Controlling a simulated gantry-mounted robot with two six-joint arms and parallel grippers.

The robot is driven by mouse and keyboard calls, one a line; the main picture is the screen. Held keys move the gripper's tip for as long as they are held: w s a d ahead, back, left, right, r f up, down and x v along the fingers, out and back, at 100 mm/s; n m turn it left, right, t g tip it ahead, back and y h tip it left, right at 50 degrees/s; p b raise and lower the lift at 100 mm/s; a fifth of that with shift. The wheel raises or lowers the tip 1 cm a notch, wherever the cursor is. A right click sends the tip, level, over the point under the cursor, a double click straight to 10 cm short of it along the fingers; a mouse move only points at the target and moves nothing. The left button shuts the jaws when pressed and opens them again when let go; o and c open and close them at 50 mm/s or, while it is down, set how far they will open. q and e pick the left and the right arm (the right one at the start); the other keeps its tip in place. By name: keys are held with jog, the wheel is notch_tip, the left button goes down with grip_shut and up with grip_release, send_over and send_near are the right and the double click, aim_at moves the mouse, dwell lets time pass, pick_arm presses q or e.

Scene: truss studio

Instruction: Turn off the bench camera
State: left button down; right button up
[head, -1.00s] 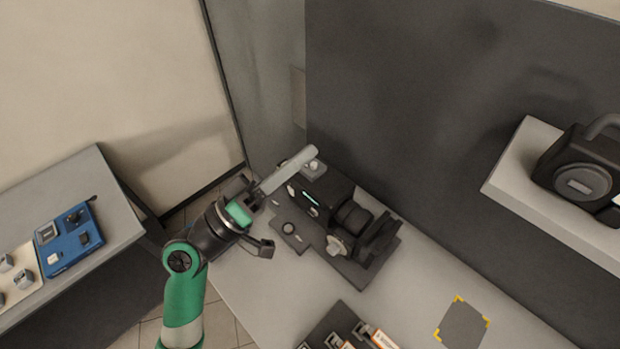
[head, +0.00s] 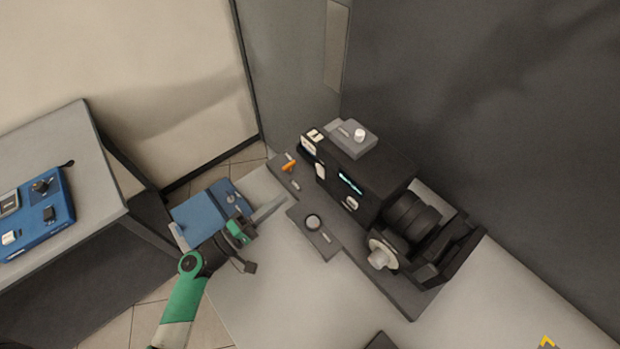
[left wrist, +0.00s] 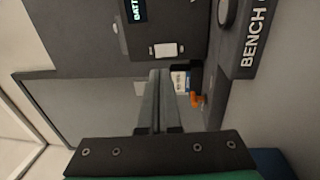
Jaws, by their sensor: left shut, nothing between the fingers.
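The bench camera (head: 375,190) is a black body with a lens on a dark base plate. Its small display (head: 350,182) is lit, and the display (left wrist: 137,9) reads "BATT" in the left wrist view. An orange lever (head: 289,165) is at the camera's left end; it also shows in the left wrist view (left wrist: 197,99). A white button (left wrist: 163,50) is on the body near the display. My left gripper (head: 282,201) is shut and empty, left of the camera and apart from it. Its fingers (left wrist: 158,75) point toward the body in the wrist view. My right gripper is not in view.
A blue box (head: 205,210) lies behind my left gripper. A side table (head: 100,200) with a blue panel (head: 38,215) is at left. A dark wall stands behind the camera.

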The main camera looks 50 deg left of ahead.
aim_at(319, 170)
pick_arm(q)
jog(key=shift+d, duration=0.1)
jog(key=w, duration=0.3)
jog(key=w+r, duration=0.1)
jog(key=w, duration=0.6)
jog(key=shift+d+r, duration=0.15)
jog(key=shift+d, duration=0.1)
